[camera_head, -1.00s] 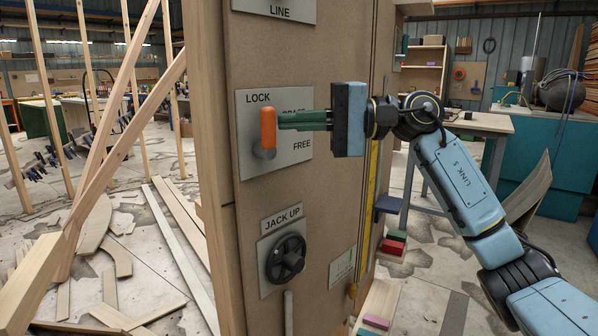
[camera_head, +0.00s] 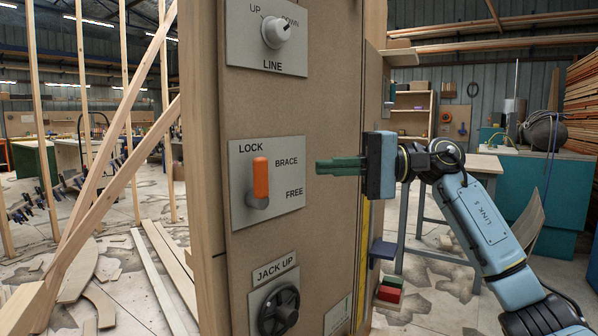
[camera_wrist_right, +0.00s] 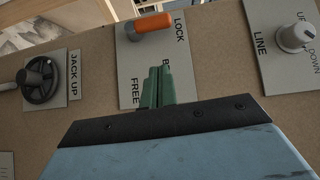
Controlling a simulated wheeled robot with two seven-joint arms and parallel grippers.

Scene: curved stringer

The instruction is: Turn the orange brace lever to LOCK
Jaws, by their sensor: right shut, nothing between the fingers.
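The orange brace lever (camera_head: 261,178) stands upright on a grey plate (camera_head: 288,206) marked LOCK, BRACE and FREE. Its orange grip points up, toward the LOCK label at the plate's top left. In the right wrist view the lever (camera_wrist_right: 153,38) lies beyond the fingertips, beside the LOCK label. My right gripper (camera_head: 318,167) is shut and empty, with its green fingers pointing left at the plate's right edge. A clear gap separates the fingertips from the lever. The closed fingers also show in the right wrist view (camera_wrist_right: 160,72). My left gripper is not in view.
The LINE knob (camera_head: 275,32) sits above on the same board, and the black JACK UP handwheel (camera_head: 279,310) sits below. A timber post edges the board at left, with slanted wooden braces (camera_head: 118,160) beyond.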

